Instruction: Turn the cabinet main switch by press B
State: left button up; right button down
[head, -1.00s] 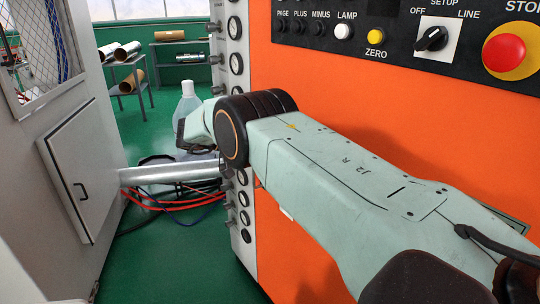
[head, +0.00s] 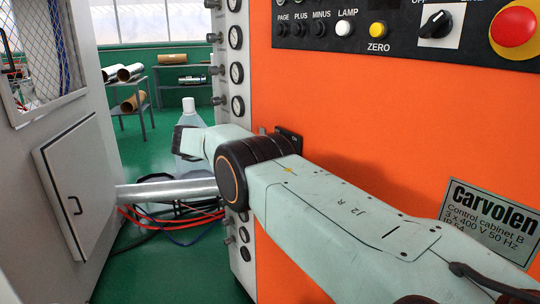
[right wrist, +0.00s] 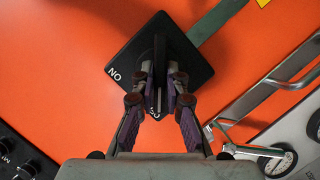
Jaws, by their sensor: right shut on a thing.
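The black main switch plate (right wrist: 190,72) is on the orange cabinet (right wrist: 50,60). It has "ON" at its left corner and partly hidden letters at its lower corner. My right gripper (right wrist: 161,80) is shut on the black switch handle (right wrist: 159,50), a finger on each side. The handle lies roughly upright in the right wrist view, toward the partly hidden letters. In the head view a small part of the switch plate (head: 289,138) shows behind my right arm; the right gripper is hidden there. A label (head: 491,220) on the cabinet reads "Control cabinet B". My left gripper is out of view.
A control panel (head: 405,50) with knobs and a red stop button (head: 517,27) is above my arm. A column of gauges (head: 235,70) runs along the cabinet's left edge. A metal pipe (head: 165,190), loose hoses (head: 190,213) and a clear bottle (head: 188,125) are at left.

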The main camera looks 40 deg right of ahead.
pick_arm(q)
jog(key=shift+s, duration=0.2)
pick_arm(e)
jog(key=shift+d+r, duration=0.15)
jog(key=c, duration=1.4)
grip_release()
jog(key=shift+c, duration=0.2)
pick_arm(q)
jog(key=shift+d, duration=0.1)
pick_arm(e)
jog(key=shift+o, duration=0.3)
pick_arm(q)
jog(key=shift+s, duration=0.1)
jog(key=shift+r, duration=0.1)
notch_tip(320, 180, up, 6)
jog(key=p, duration=0.6)
pick_arm(e)
jog(key=shift+s+m+t, duration=0.1)
jog(key=shift+m+t, duration=0.8)
jog(key=shift+m, duration=0.4)
